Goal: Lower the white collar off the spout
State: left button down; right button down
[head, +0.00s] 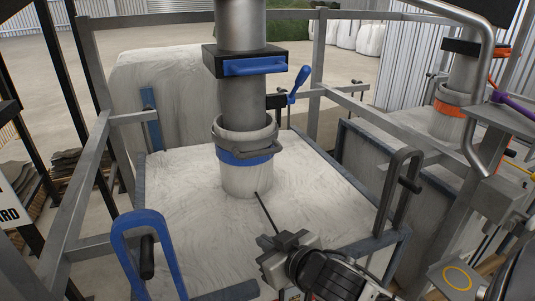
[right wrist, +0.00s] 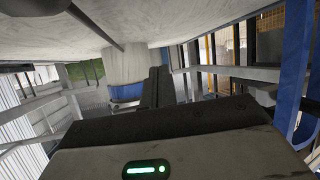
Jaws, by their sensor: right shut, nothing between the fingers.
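The white collar (head: 246,180) is the wrinkled sleeve on top of the bag. It stands upright around the grey spout (head: 238,100). A blue band (head: 243,158) and a grey curved handle ring it near its top. In the right wrist view the collar (right wrist: 124,65) appears upside down with the blue band below it. My right gripper (head: 282,241) is shut and empty, low in front of the collar and apart from it. Its dark fingers (right wrist: 158,78) point toward the collar in the right wrist view. My left gripper is not in view.
The white bag (head: 185,215) fills the frame under the spout. A blue loop (head: 140,225) stands front left and a grey loop (head: 400,180) right. A second spout with an orange band (head: 450,109) stands at right.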

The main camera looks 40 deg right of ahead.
jog(key=w+d+r+m+t+h, duration=0.1)
jog(key=d+r+h, duration=0.1)
jog(key=r, duration=0.6)
jog(key=w+d+r+m+t+h, duration=0.2)
jog(key=d+r, duration=0.3)
jog(key=r, duration=0.3)
jog(key=shift+w+t+b, duration=0.3)
jog(key=shift+d+r, duration=0.1)
jog(key=p, duration=0.1)
send_near(248, 141)
notch_tip(248, 141, up, 4)
jog(key=w+d, duration=0.2)
jog(key=d, duration=0.1)
notch_tip(248, 141, down, 4)
jog(key=shift+a+r, duration=0.1)
